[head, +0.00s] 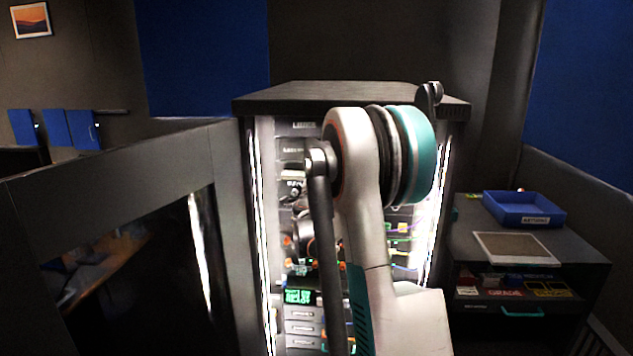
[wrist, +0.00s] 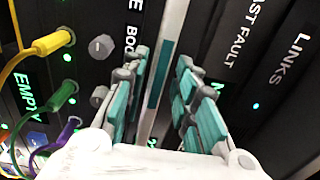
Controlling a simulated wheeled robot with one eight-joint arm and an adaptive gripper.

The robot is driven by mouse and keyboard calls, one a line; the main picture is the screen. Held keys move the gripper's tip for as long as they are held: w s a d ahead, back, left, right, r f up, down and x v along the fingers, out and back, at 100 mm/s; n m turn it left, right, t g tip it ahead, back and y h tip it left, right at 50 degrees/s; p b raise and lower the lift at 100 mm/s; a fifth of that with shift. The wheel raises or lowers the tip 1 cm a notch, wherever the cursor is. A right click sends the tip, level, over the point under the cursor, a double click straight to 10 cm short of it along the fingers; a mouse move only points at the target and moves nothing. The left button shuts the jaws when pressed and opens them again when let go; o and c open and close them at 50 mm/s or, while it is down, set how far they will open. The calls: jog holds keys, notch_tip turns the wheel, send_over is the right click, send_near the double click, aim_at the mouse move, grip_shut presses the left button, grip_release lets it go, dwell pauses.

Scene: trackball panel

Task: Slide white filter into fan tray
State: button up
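A flat white panel in a pale frame, which looks like the white filter (head: 515,247), lies on top of the cart at the right in the head view. My gripper (wrist: 163,75) shows in the wrist view with teal-padded fingers apart, in front of the rack's panels. A narrow pale bar with a teal strip (wrist: 161,72) runs between the fingers; I cannot tell whether it is part of the fan tray or whether the fingers touch it. In the head view my arm hides the gripper and much of the rack. I cannot clearly make out the fan tray.
The dark rack (head: 345,98) has lit panels. Yellow, green and purple cables (wrist: 45,47) and knobs (wrist: 101,47) sit left of my fingers. A blue bin (head: 523,213) stands behind the panel on the cart (head: 480,262). A large dark framed panel (head: 100,180) stands at left.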

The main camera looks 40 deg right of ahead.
dwell(0.3)
jog(key=v, duration=1.2)
